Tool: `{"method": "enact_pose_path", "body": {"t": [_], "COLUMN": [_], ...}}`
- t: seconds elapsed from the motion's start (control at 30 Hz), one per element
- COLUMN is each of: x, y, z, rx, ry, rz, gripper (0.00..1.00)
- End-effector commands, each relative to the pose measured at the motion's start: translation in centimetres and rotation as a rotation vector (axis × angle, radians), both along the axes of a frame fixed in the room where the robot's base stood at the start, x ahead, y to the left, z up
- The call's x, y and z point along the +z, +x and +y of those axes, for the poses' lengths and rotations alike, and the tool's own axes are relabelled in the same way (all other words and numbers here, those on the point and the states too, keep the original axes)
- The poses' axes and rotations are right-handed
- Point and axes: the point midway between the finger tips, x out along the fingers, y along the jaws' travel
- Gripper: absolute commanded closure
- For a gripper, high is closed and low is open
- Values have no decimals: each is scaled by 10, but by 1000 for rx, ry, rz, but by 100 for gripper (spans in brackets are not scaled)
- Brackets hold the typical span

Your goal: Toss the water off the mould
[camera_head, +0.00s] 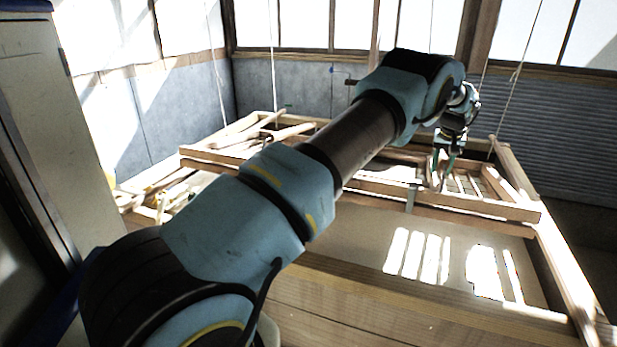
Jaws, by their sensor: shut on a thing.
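The mould (487,206) is a long wooden frame with crossbars, hanging over a wooden vat and spanning much of the middle of the view. It looks roughly level. My arm crosses in front of it and hides part of its middle. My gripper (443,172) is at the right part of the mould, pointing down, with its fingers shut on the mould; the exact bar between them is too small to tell. I cannot make out any water on the mould.
The vat's wooden rim (556,245) surrounds the mould, with sunlit patches inside. Thin cords (272,70) hang from above. Wooden sticks (170,190) lie at the left. A pale cabinet (50,120) stands at the left edge. Windows and grey walls close off the back.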

Motion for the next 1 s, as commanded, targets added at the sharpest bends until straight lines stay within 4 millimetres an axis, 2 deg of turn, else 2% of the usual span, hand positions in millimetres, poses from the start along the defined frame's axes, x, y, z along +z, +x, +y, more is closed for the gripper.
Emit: {"method": "enact_pose_path", "body": {"t": [0.17,1.0], "x": [4,-31], "y": [1,-9], "z": [-1,4], "rx": [-1,0], "ry": [-6,-66], "rz": [-6,-141], "gripper": [100,100]}}
